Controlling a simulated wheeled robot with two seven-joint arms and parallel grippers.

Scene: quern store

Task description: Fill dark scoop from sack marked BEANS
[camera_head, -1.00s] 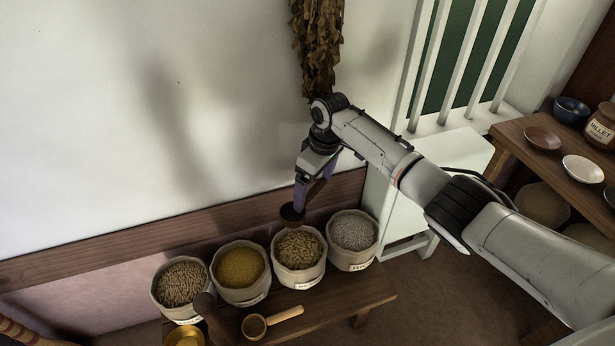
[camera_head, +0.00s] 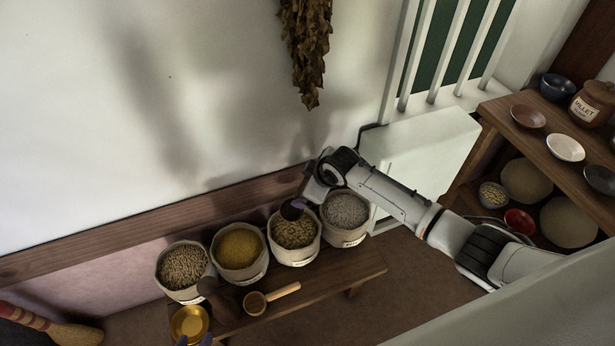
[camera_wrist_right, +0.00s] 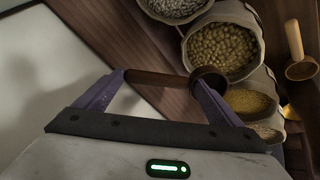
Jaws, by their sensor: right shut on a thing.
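My right gripper (camera_wrist_right: 165,90) is shut on the dark scoop (camera_wrist_right: 160,79), whose dark handle lies between the purple fingers and whose bowl is by the right-hand finger. In the head view the scoop's bowl (camera_head: 291,210) overlaps the back edge of the third sack from the left (camera_head: 294,232), full of tan, bean-like grains; its label is too small to read. The same sack shows in the wrist view (camera_wrist_right: 224,47). I cannot tell whether the bowl touches the contents or holds anything. Only the tips of my left gripper (camera_head: 195,342) show, at the bottom edge.
Sacks of brown grain (camera_head: 183,267), yellow grain (camera_head: 238,248) and grey-white grain (camera_head: 345,209) stand beside it on a wooden bench (camera_head: 330,277). A light wooden scoop (camera_head: 256,302) and a brass bowl (camera_head: 190,322) are in front. Shelves with dishes (camera_head: 563,147) stand right. The wall is close behind.

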